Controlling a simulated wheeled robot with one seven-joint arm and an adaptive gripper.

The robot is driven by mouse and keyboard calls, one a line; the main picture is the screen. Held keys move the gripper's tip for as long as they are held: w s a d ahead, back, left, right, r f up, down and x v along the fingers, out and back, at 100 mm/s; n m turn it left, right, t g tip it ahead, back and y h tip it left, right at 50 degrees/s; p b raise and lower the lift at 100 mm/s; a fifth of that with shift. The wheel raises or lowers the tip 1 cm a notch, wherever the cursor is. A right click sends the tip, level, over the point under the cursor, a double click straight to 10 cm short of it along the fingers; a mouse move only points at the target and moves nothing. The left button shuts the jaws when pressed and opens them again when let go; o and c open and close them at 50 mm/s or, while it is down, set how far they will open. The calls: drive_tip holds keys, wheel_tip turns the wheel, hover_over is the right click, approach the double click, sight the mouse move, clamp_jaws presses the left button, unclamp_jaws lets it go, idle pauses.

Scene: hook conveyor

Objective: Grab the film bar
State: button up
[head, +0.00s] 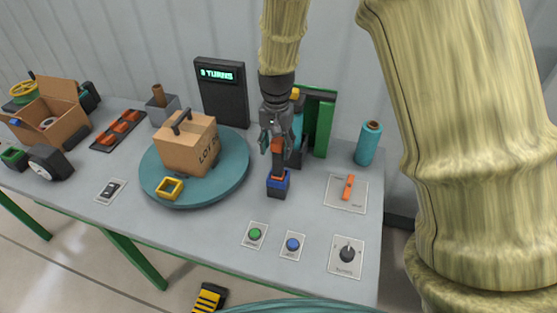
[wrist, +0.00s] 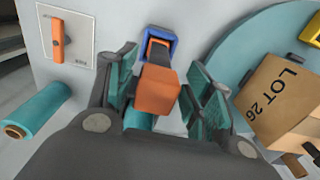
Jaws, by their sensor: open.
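An orange upright bar (head: 278,160), which I take to be the film bar, stands over a dark-blue holder (head: 277,187) at the turntable's right side. My gripper (head: 276,143) points down at its top, jaws open. In the wrist view the orange block (wrist: 157,90) sits between the two spread fingers of my gripper (wrist: 160,78), with gaps at the sides. Beyond it shows the holder's blue square frame (wrist: 161,40). A teal piece (wrist: 138,117) shows below the orange block, partly hidden by my gripper.
The teal turntable (head: 225,183) carries a LOT-marked carton (head: 186,145) and a yellow square ring (head: 169,188). A green mast (head: 325,125) stands behind my gripper. A teal film roll (head: 368,143) and an orange-lever panel (head: 347,190) are to the right. Green (head: 255,234) and blue (head: 292,244) buttons lie in front.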

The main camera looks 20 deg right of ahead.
sight(278, 155)
drive_tip(key=f, duration=0.1)
drive_tip(key=f+p, duration=0.1)
drive_tip(key=shift+w+d+f, duration=0.3)
drive_tip(key=shift+w+f, duration=0.05)
drive_tip(key=shift+f, duration=0.05)
drive_tip(key=shift+s+f+p, duration=0.2)
drive_tip(key=shift+f+p, duration=0.25)
drive_tip(key=shift+f, duration=0.15)
drive_tip(key=shift+w+f, duration=0.15)
clamp_jaws()
